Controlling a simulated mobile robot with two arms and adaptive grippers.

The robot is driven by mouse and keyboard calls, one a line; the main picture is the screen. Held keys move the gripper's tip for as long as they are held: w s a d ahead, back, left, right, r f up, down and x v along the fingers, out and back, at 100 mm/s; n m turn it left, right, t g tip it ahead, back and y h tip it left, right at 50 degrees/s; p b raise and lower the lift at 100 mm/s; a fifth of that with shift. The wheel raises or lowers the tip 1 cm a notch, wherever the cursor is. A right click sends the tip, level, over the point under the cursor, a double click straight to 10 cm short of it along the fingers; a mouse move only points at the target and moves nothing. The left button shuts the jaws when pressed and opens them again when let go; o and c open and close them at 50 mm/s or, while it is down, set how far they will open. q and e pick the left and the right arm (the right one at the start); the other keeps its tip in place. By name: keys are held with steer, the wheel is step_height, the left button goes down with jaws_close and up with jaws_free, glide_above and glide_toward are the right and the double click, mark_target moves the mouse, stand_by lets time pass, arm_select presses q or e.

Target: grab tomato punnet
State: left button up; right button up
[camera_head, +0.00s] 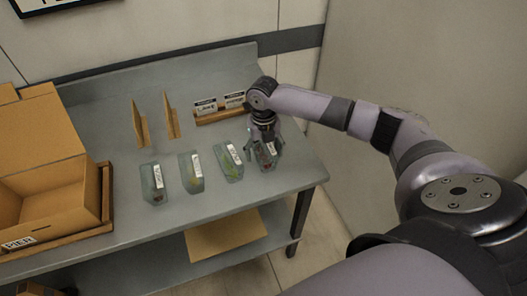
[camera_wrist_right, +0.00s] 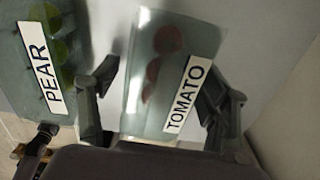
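The tomato punnet (camera_head: 266,158) is the rightmost of the punnets in a row on the grey table, partly hidden under my right gripper (camera_head: 264,140). In the right wrist view the tomato punnet (camera_wrist_right: 150,85) is a clear pack with red contents and a white TOMATO label. The fingers of my right gripper (camera_wrist_right: 158,80) stand open on either side of it. A small gap shows at the left finger; the right finger is close to the label edge, and I cannot tell whether it touches. My left gripper is not in view.
The pear punnet (camera_wrist_right: 40,65) lies just left of the left finger in the wrist view. Other punnets (camera_head: 191,172) are further left. Behind are a wooden card holder (camera_head: 218,115) and upright brown dividers (camera_head: 171,115). A cardboard box (camera_head: 50,195) stands at left.

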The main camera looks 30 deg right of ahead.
steer(key=c, duration=1.1)
steer(key=shift+r, duration=0.1)
steer(key=shift+c, duration=0.2)
